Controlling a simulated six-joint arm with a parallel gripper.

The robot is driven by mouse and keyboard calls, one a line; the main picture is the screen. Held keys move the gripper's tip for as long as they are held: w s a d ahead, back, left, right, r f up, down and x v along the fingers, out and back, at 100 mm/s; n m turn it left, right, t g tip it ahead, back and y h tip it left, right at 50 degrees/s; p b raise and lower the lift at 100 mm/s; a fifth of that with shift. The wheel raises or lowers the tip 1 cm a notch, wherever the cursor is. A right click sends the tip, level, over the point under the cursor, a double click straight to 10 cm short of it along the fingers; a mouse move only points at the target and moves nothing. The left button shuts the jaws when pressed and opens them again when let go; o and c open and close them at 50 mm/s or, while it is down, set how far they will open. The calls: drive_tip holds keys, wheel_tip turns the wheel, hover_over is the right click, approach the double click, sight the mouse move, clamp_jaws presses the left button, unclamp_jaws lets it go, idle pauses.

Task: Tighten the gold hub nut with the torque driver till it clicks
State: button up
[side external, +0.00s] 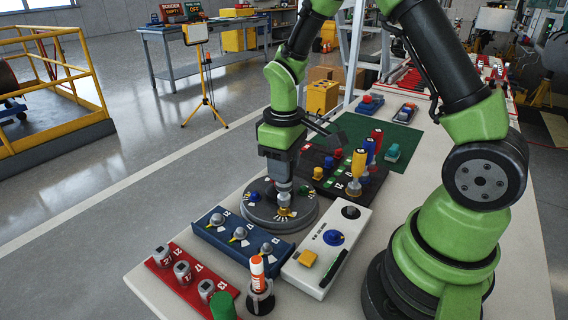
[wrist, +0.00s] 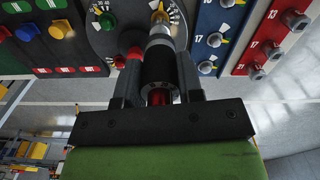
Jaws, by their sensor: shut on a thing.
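My gripper (side external: 282,168) points down over a round grey hub plate (side external: 256,213) and is shut on a torque driver. In the wrist view the driver (wrist: 160,72) has a black body, a red end and a silver shaft, and sits between my gripper's fingers (wrist: 162,88). The driver's silver shaft (side external: 284,190) stands about upright in the side view. Its lower end is at the gold hub nut (side external: 285,212), near a printed dial scale; the nut also shows in the wrist view (wrist: 160,17). I cannot tell how fully the socket covers the nut.
A blue panel with grey knobs (side external: 239,235), a red panel (side external: 180,270) and a white box (side external: 322,245) stand close around the hub. An upright orange-capped stick (side external: 258,272) is in front. A dark rack with yellow, blue and red handles (side external: 357,165) stands behind.

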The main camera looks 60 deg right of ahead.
drive_tip(key=shift+f, duration=1.05)
idle(0.4)
drive_tip(key=o, duration=0.4)
drive_tip(key=c, duration=0.4)
drive_tip(key=m, duration=1.1)
drive_tip(key=shift+m, duration=2.7)
drive_tip(key=shift+n, duration=0.4)
